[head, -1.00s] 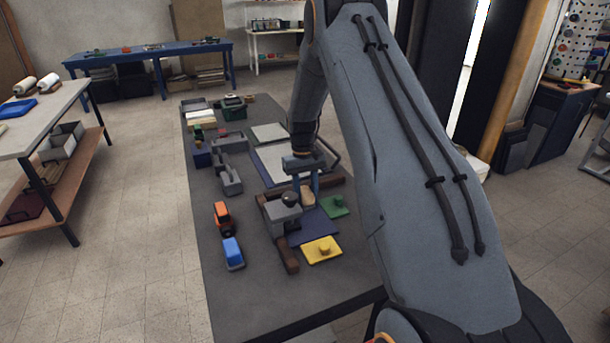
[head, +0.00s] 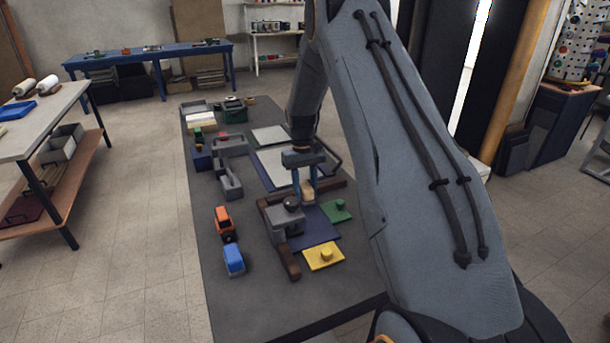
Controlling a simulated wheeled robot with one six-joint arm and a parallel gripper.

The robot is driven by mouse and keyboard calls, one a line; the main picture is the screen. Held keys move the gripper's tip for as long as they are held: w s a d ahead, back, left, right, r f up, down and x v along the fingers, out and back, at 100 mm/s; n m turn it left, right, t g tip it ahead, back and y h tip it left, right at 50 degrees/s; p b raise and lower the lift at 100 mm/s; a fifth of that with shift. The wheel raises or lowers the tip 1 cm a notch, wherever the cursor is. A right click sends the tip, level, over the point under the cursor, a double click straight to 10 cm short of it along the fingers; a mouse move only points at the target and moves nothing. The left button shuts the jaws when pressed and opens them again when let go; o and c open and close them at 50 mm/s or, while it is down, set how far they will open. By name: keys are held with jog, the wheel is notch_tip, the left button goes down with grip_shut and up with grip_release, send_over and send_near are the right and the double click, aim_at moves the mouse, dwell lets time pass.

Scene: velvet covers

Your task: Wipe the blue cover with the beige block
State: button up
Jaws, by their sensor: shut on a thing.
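The blue cover (head: 317,231) lies flat on the grey table, dark blue, between the green and yellow pieces. My gripper (head: 306,196) points down at its far edge, with blue fingers. It is shut on the beige block (head: 308,188), a small light piece low between the fingers. Whether the block touches the cover cannot be told from this view.
A green piece (head: 337,210) and a yellow piece (head: 324,256) lie to the right and front. Orange (head: 224,222) and blue (head: 234,260) toy-like vehicles stand left.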

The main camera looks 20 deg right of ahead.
jog(key=shift+r+p, duration=1.1)
jog(key=shift+r, duration=1.8)
jog(key=shift+s, duration=0.1)
